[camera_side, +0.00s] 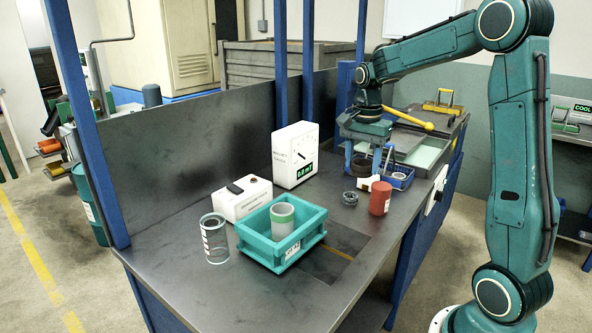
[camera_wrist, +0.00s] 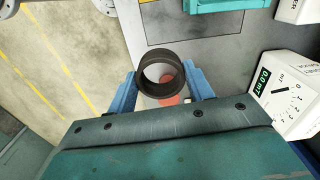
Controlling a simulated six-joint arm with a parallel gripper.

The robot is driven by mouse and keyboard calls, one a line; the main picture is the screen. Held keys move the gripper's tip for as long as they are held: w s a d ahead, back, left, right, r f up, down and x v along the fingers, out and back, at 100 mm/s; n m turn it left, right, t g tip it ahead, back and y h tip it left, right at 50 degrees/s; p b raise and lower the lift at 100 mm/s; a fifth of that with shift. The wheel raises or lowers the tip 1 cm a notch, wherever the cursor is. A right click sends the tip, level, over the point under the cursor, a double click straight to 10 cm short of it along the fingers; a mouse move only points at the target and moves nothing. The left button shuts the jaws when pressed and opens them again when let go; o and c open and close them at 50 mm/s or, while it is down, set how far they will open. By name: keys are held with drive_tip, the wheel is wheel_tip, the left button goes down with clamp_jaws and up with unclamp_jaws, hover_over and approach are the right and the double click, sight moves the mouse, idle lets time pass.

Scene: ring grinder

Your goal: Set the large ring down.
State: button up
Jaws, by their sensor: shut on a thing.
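My gripper (camera_side: 363,156) is shut on a large dark ring (camera_wrist: 142,77). In the wrist view the ring sits between the two blue fingers of the gripper (camera_wrist: 162,93), its opening facing the camera. In the side view the ring (camera_side: 361,167) shows low between the fingers, partly hidden by them. It appears to be just above the bench, near the blue tray; I cannot tell whether it touches anything. A red cylinder (camera_side: 380,199) stands on the bench in front of the gripper.
A blue tray (camera_side: 402,183) holding rings lies right of the gripper. A small dark ring (camera_side: 350,198) lies near the red cylinder. A gauge (camera_side: 295,155), white box (camera_side: 243,199), labelled cylinder (camera_side: 213,240) and teal crate (camera_side: 262,242) with a grey cylinder (camera_side: 283,218) stand further left.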

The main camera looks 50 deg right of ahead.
drive_tip(key=w+d+f+n, duration=0.25)
drive_tip(key=w+d, duration=0.65)
drive_tip(key=w, duration=0.5)
drive_tip(key=n, duration=0.5)
hover_over(320, 191)
wheel_tip(320, 191, down, 9)
drive_tip(key=shift+d, duration=0.15)
drive_tip(key=shift+f+m, duration=0.15)
drive_tip(key=shift+m, duration=0.1)
drive_tip(key=shift+w+f, duration=0.1)
drive_tip(key=shift+f, duration=3.85)
drive_tip(key=shift+f, duration=0.1)
drive_tip(key=o, duration=1.1)
